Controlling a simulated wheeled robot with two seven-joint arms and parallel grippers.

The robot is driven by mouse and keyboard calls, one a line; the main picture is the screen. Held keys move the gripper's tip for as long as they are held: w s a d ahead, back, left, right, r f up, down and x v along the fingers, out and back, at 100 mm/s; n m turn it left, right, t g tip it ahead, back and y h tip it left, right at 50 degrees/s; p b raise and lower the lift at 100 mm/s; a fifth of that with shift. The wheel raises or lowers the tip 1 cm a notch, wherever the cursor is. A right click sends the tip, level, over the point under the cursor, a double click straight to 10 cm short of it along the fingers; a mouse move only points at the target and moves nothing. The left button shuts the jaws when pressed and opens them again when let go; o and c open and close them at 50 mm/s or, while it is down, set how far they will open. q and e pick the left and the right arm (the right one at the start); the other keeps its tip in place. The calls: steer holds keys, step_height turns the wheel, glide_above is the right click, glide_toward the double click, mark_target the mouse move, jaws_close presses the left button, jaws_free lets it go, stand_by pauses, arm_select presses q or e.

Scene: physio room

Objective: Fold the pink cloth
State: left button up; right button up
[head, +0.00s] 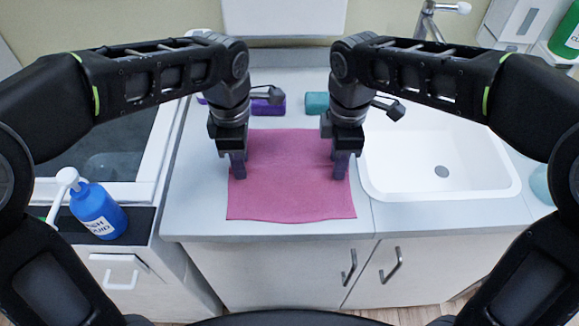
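The pink cloth (288,190) lies flat and spread out on the light counter, its front edge close to the counter's front edge. My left gripper (238,174) points down over the cloth's left side. My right gripper (341,174) points down over its right side. The fingers of both hang at or just above the cloth; I cannot tell whether they touch it. The finger gaps are too small to make out. The grippers and arms hide parts of the cloth's left and right edges.
A white sink (440,165) is right of the cloth. A purple item (268,104) and a teal item (316,103) lie behind it. A blue pump bottle (97,211) stands at the left. A tap (428,22) rises at the back. Bare counter (200,190) shows left of the cloth.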

arm_select(q)
steer(key=shift+f, duration=0.1)
jaws_close()
arm_select(e)
steer(key=shift+f, duration=0.1)
jaws_close()
stand_by(0.3)
